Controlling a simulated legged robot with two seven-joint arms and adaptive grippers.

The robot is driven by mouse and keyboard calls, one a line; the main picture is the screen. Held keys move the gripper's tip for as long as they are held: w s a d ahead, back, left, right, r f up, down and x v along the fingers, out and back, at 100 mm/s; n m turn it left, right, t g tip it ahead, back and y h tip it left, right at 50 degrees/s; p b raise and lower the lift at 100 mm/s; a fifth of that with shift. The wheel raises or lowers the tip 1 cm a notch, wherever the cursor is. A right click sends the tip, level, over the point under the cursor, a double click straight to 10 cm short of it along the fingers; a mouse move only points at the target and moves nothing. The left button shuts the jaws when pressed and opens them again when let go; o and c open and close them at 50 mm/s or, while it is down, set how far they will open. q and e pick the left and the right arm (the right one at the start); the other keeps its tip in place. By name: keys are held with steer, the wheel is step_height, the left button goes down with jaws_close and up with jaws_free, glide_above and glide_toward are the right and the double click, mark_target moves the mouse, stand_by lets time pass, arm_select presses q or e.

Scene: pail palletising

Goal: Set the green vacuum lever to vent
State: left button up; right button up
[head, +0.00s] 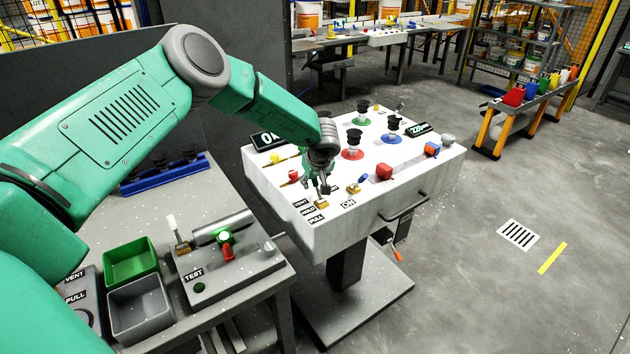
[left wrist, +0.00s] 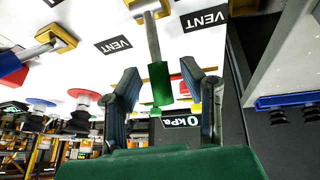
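The green vacuum lever (left wrist: 160,82) has a metal shaft running to a brass base at the top of the left wrist view. Its green handle stands between the two fingers of my left gripper (left wrist: 162,97), which are apart with gaps showing on both sides. A VENT label (left wrist: 113,46) and a second VENT label (left wrist: 207,18) lie either side of the shaft. In the head view my left gripper (head: 322,188) is low over the front left of the white console (head: 330,232), above a brass base (head: 321,202), and hides the green handle. My right gripper is out of view.
A blue lever (head: 363,178), a red block (head: 384,171) and black suction cups on coloured discs stand on the console. A 0 kPa display (left wrist: 181,121) shows beyond the fingers. A side table with a green bin (head: 131,260) is at left. The floor at right is open.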

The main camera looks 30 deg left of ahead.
arm_select(q)
steer(key=v, duration=1.1)
steer(key=shift+r, duration=0.35)
steer(key=shift+d, duration=0.1)
